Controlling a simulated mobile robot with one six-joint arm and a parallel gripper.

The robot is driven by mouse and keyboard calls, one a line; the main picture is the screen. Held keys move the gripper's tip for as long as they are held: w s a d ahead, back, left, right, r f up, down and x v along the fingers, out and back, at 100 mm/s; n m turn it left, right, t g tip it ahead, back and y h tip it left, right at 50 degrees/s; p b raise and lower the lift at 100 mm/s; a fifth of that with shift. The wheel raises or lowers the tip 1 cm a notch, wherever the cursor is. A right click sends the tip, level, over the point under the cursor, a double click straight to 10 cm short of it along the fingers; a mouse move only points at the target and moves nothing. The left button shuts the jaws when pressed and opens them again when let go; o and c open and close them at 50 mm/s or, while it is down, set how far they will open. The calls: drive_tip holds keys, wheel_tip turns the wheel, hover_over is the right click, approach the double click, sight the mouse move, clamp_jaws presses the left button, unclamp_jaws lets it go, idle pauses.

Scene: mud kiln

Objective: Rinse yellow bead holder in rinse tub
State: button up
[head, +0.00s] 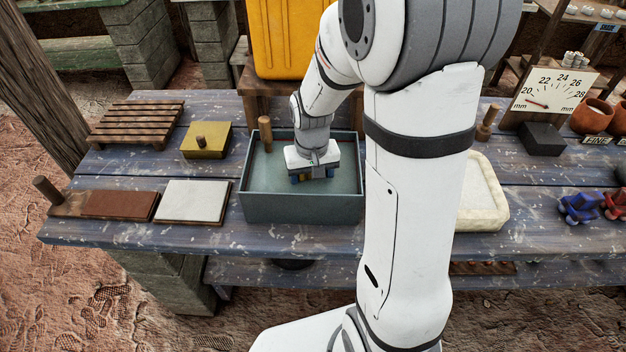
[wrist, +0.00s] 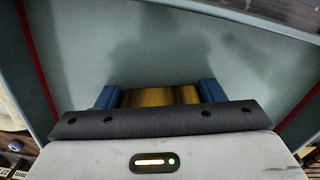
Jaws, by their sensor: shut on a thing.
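The rinse tub (head: 300,208) is a grey-green rectangular box near the middle of the bench, with a pale teal inside surface. My gripper (head: 314,176) points down inside its walls. In the wrist view my gripper (wrist: 160,92) has two blue fingers shut on a yellow-brown thing, the yellow bead holder (wrist: 158,97). Only a strip of the holder shows between the fingers; the rest is hidden below the gripper body. In the head view the holder is almost wholly hidden. I cannot tell how deep it sits or whether it touches the floor of the tub.
A wooden peg (head: 265,133) stands at the tub's back left corner. A pale tray (head: 490,213), blue holder (head: 578,208) and red holder (head: 613,204) are right.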

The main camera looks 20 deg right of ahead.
drive_tip(key=shift+f, duration=0.3)
idle(1.9)
idle(0.3)
wheel_tip(320, 180, up, 12)
drive_tip(key=p, duration=0.8)
drive_tip(key=shift+p, duration=0.35)
drive_tip(key=shift+s+f, duration=0.1)
idle(1.1)
